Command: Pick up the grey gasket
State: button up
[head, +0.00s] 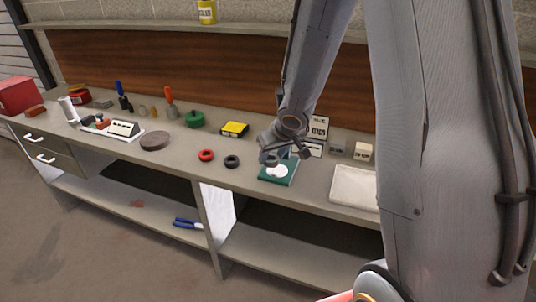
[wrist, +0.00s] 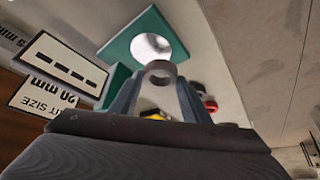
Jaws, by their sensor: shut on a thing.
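The grey gasket (wrist: 160,68) is a small grey ring between the fingertips of my gripper (wrist: 158,80) in the wrist view. My gripper (head: 273,157) is shut on it. In the head view the gripper is above a green board (head: 270,178) with a white round patch (head: 278,171). The gasket is hard to tell apart from the fingers there. The green board also shows in the wrist view (wrist: 120,45), behind the gasket, which appears apart from it.
A red ring (head: 206,155) and a black ring (head: 232,161) lie left of the green board. A white tray (head: 352,187) is to the right. Printed cards (head: 318,128) stand behind. A yellow-black box (head: 235,129) and a brown disc (head: 155,141) are farther left.

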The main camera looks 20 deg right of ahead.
jog(key=s, duration=0.3)
jog(key=s+d+b, duration=0.1)
jog(key=s, duration=0.3)
jog(key=s+b, duration=0.1)
jog(key=s, duration=0.2)
jog(key=shift+s+d, duration=0.25)
jog(key=shift+d, duration=0.05)
jog(key=s+p, duration=0.1)
jog(key=p, duration=0.2)
jog(key=s+p, duration=0.2)
jog(key=p, duration=0.1)
jog(key=s+p, duration=0.1)
jog(key=p, duration=0.2)
jog(key=shift+s+d, duration=0.25)
jog(key=shift+d, duration=0.1)
